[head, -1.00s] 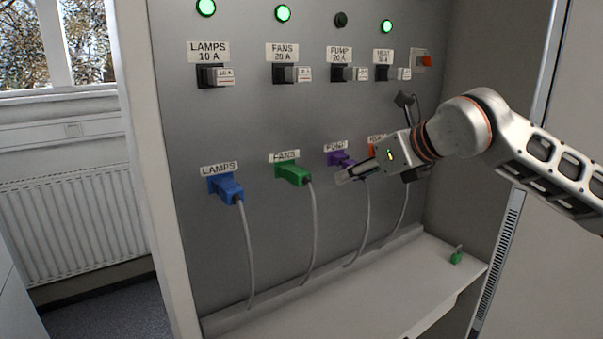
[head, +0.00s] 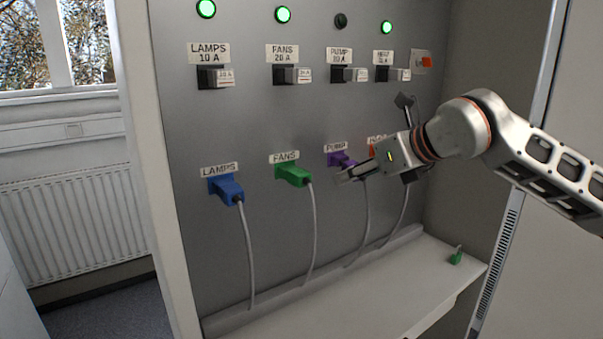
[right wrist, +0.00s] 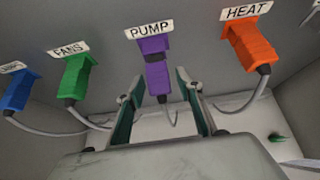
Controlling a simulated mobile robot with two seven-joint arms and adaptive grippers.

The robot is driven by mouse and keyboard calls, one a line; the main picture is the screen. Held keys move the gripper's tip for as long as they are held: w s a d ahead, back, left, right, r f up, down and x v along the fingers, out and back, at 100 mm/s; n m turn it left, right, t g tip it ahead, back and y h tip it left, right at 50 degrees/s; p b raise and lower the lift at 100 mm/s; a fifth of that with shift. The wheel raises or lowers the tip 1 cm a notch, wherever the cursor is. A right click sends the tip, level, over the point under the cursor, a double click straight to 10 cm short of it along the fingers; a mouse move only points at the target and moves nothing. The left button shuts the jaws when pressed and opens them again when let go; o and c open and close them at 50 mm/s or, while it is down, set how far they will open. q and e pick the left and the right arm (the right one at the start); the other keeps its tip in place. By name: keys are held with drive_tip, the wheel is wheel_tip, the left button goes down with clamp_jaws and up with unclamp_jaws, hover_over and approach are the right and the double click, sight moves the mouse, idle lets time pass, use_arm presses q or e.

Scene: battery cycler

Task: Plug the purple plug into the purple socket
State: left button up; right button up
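The purple socket (head: 335,159) is on the grey panel under the PUMP label; it also shows in the right wrist view (right wrist: 150,43). The purple plug (right wrist: 157,78) is at the socket, in line with it, with a dark band between the two purple parts. I cannot tell whether it is fully seated. Its grey cable hangs down. My right gripper (head: 345,177) is in front of the plug. In the right wrist view its two fingers (right wrist: 160,105) stand apart on either side of the plug's lower end, with gaps visible. My left gripper is not in view.
Blue (head: 227,188), green (head: 293,173) and orange (right wrist: 250,42) plugs with hanging cables flank the purple one. Switches and lamps are above; the PUMP lamp (head: 341,20) is dark, the others green. A shelf (head: 400,285) below holds a small green object (head: 456,256).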

drive_tip(key=c, duration=0.8)
drive_tip(key=shift+s+d+f+b, duration=0.25)
drive_tip(key=shift+s+d, duration=0.25)
drive_tip(key=shift+s, duration=0.25)
drive_tip(key=shift+s+d+f+b, duration=0.1)
drive_tip(key=shift+s+d+f, duration=0.2)
drive_tip(key=shift+s+d, duration=0.35)
drive_tip(key=shift+s+d+f+b, duration=0.2)
drive_tip(key=shift+s+d+f, duration=0.15)
drive_tip(key=shift+s, duration=0.5)
